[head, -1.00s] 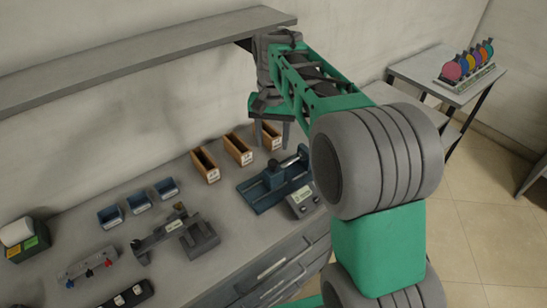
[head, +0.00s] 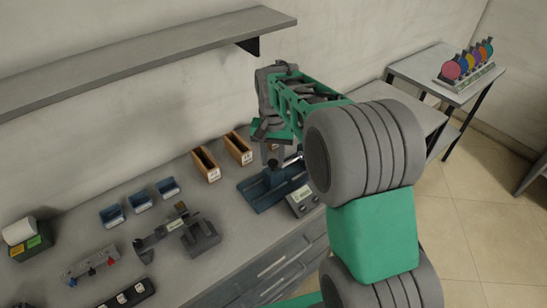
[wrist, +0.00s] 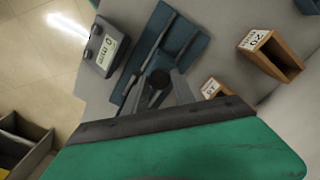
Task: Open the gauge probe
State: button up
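The gauge is a dark blue fixture (head: 258,195) on the bench. A grey display box (head: 302,201) stands at its front. In the wrist view, the blue base (wrist: 183,47) and the display box (wrist: 104,48) also show. My gripper (head: 272,156) is above the back of the gauge, pointing down. Its fingers (wrist: 159,88) are apart in the wrist view, with nothing visibly clamped. Contact with the knob cannot be told. My arm hides the gauge's right end in the head view.
Orange-brown bins (head: 206,165) stand behind the gauge, close to my gripper; they also show in the wrist view (wrist: 271,54). Small blue bins (head: 139,201) and a grey fixture (head: 177,233) are further left. A shelf (head: 140,50) hangs above the bench.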

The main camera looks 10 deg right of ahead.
grip_shut()
dwell(1.0)
